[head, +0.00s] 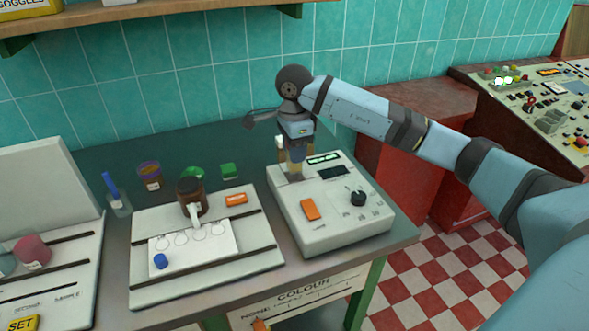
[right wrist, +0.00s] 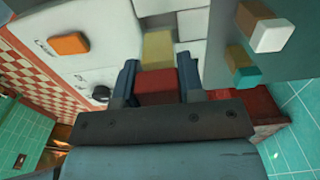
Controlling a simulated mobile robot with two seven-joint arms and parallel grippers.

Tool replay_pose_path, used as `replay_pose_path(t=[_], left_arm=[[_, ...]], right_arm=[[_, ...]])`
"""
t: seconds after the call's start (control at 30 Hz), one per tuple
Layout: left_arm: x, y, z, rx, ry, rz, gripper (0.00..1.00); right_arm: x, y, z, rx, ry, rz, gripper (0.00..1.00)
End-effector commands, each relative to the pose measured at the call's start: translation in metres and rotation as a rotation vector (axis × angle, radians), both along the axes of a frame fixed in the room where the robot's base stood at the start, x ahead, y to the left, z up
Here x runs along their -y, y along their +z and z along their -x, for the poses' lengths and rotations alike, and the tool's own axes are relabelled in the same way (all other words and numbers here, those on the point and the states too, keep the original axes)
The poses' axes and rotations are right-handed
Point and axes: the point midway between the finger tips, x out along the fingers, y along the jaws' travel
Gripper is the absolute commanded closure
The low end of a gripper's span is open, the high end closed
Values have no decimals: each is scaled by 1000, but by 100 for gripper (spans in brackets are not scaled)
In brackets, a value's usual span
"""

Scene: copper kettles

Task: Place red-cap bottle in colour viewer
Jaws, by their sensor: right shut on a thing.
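The colour viewer (head: 340,232) is a pale grey box with an orange button, a black knob and a green display, at the right end of the bench. It also shows in the right wrist view (right wrist: 62,72). My right gripper (head: 298,155) points down over the viewer's back left part, shut on the red-cap bottle (head: 295,171). In the right wrist view the red cap (right wrist: 155,86) sits between the two fingers, with the yellowish body (right wrist: 158,50) beyond it. The bottle is roughly upright; I cannot tell whether its base is inside the viewer. My left gripper is not in view.
Left of the viewer is a pale tray (head: 205,284) with a white card, a brown jar (head: 191,196) and a blue cap. A tiled wall and a shelf (head: 150,12) bound the back.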

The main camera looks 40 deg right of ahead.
Motion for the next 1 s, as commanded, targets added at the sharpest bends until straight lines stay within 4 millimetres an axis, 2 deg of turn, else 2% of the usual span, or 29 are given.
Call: replay_pose_path(t=[0.27, 0.5, 0.87, 0.9, 1.0], left_arm=[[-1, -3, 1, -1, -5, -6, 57], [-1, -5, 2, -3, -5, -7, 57], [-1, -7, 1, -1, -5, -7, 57], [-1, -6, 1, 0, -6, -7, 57], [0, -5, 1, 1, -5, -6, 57]], right_arm=[[0, -23, 0, -1, -1, 0, 89], [0, -56, 0, -1, 0, -1, 89], [0, -60, 0, 1, 0, 0, 89], [0, -60, 0, 0, -1, 0, 62], [0, -60, 0, 0, -1, 0, 39]])
